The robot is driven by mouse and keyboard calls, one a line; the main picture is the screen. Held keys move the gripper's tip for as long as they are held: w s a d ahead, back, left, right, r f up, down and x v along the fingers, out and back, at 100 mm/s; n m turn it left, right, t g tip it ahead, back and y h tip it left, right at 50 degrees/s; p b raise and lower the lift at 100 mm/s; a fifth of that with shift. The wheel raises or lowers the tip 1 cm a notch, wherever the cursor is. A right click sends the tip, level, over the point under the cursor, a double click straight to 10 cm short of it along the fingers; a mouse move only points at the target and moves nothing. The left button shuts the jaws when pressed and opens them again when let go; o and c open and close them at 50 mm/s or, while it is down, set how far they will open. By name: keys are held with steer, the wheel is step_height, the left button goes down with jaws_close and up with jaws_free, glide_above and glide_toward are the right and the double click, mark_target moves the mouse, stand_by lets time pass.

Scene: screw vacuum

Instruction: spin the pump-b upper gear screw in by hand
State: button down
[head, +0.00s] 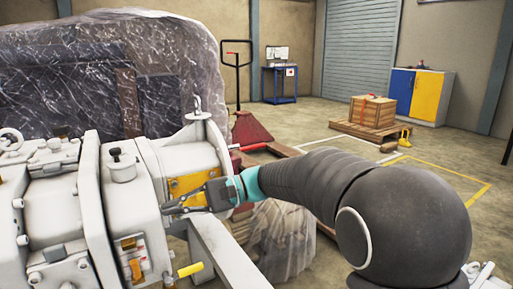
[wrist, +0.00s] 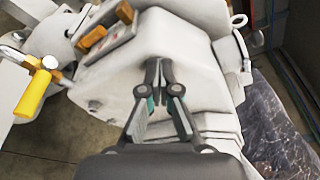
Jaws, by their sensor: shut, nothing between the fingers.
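The white pump (head: 120,205) fills the left of the head view and most of the wrist view (wrist: 190,45). My gripper (head: 166,208) reaches in from the right in front of the pump's side. In the wrist view, my gripper (wrist: 159,66) has its fingertips together over a plain white face of the housing, with nothing seen between them. I cannot tell whether the tips touch the housing. A bolt head (wrist: 95,105) shows left of the fingers. I cannot make out which screw is the upper gear screw; it may be hidden behind the fingers.
A yellow-handled valve (wrist: 34,94) sticks out at left in the wrist view; a yellow handle (head: 190,269) also shows low in the head view. A plastic-wrapped load (head: 60,70) stands behind the pump. A red pallet jack (head: 250,130) and open floor lie beyond.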

steer(key=shift+s+d+r, duration=0.1)
steer(key=shift+s+d+r, duration=0.1)
steer(key=shift+d, duration=0.05)
steer(key=w+d, duration=0.1)
steer(key=w+d+p, duration=0.1)
steer(key=d, duration=0.1)
steer(key=w+d, duration=0.1)
steer(key=d, duration=0.1)
stand_by(0.6)
steer(key=shift+w, duration=0.1)
